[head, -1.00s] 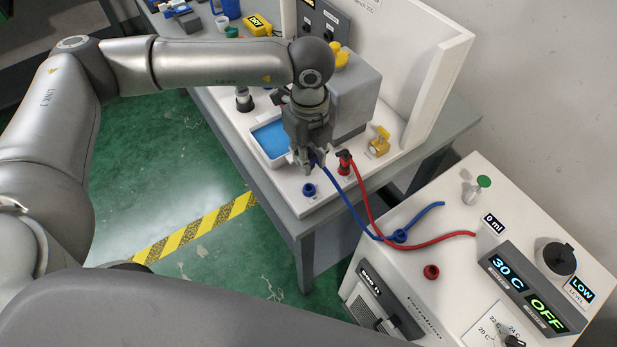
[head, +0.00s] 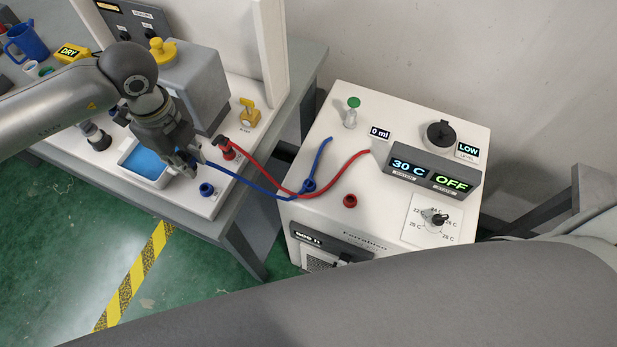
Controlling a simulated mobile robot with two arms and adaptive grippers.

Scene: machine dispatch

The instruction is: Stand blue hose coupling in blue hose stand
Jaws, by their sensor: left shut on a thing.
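My left gripper (head: 189,168) points down over the bench and is shut on the blue hose coupling (head: 201,161), which is mostly hidden by the fingers. The blue hose (head: 255,186) runs from it across the gap to the white machine. A small blue round holder (head: 207,190), apparently the blue hose stand, is on the bench's white board, just in front and to the right of the fingertips. It looks empty, with the coupling apart from it. My right gripper is out of view.
A red coupling stands in a red holder (head: 228,154) beside my gripper. The red hose (head: 262,172) crosses the blue one. A blue tray (head: 146,166) and a grey box (head: 196,85) are close by. The white machine (head: 325,215) has a blue ring (head: 309,185) and a red ring (head: 350,201).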

